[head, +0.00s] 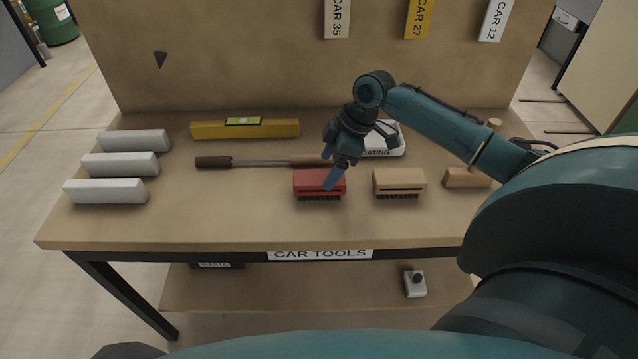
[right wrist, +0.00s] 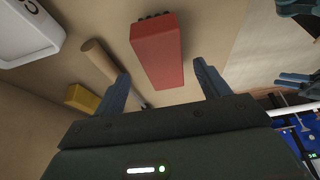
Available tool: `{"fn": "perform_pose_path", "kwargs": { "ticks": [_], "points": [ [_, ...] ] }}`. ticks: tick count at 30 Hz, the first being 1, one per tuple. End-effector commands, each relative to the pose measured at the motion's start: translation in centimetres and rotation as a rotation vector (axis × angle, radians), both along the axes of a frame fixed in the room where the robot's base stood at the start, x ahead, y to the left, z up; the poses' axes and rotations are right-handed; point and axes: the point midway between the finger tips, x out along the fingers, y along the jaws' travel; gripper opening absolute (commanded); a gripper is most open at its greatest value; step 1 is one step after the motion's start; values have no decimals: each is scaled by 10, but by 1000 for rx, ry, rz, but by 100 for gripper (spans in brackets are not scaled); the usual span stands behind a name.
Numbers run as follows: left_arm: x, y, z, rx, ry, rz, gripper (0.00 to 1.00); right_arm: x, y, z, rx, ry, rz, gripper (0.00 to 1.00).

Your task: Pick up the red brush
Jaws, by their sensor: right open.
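Whether a finger touches the brush I cannot tell.
A tan brush (head: 399,182) lies right of the red one. Behind are a wooden-handled tool (head: 262,162), a yellow level (head: 270,129) and a white tray (head: 396,142). Several white blocks (head: 119,164) lie at left. The table front (head: 210,222) is clear.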

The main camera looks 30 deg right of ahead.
Motion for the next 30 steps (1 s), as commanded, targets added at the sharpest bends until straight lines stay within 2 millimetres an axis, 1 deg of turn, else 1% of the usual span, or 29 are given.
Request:
{"fn": "perform_pose_path", "kwargs": {
  "ticks": [5,9,12,14,30],
  "points": [
    [2,0,3,0,-3,0,36,1,6,-10,2,1,1,75],
    [2,0,6,1,-3,1,36,4,17,-27,3,1,1,75],
    [3,0,4,0,-2,3,36,7,21,-42,1,1,-1,75],
    [3,0,4,0,-1,4,36,8,23,-46,1,0,-1,75],
    [3,1,5,-2,0,9,36,8,23,-49,-1,1,0,75]
  ]
}}
